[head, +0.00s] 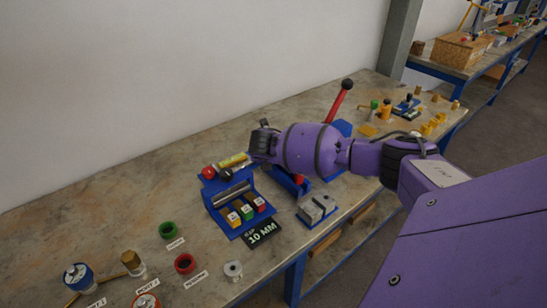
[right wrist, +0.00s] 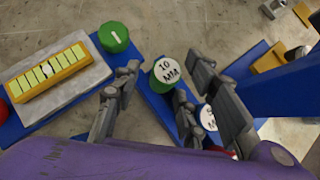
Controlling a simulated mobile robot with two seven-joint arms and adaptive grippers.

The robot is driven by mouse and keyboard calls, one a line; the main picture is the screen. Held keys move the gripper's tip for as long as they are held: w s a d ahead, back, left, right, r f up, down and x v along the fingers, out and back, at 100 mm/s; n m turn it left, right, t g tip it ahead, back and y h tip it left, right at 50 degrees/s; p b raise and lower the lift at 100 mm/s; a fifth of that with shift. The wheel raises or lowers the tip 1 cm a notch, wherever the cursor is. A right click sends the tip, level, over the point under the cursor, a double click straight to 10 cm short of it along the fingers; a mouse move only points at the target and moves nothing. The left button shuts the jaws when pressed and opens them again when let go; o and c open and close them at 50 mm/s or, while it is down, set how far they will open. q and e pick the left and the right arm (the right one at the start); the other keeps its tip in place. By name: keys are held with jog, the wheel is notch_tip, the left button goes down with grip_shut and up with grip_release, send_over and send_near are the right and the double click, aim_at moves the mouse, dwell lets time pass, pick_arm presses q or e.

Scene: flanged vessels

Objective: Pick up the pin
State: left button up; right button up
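In the right wrist view, a green pin (right wrist: 166,72) with a white top marked "10 MM" stands upright on a blue base. My right gripper (right wrist: 167,64) is open, its fingers spread on either side of this pin, with gaps visible. A second pin (right wrist: 206,117) with a white top and blue edge is partly hidden by a finger. In the head view my right gripper (head: 262,143) is over the bench beside the blue fixtures, and the arm hides the pins there. A "10 MM" label (head: 264,233) lies nearer the front. My left gripper is not in view.
A green cylinder (right wrist: 113,37) stands close to the gripper's left, beside a grey block with a yellow strip (right wrist: 47,72). A red-handled lever (head: 340,100) rises behind my arm. The bench (head: 120,200) carries blue fixtures and loose rings; a wall stands behind it.

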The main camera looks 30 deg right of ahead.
grip_shut()
jog(key=shift+r, duration=0.2)
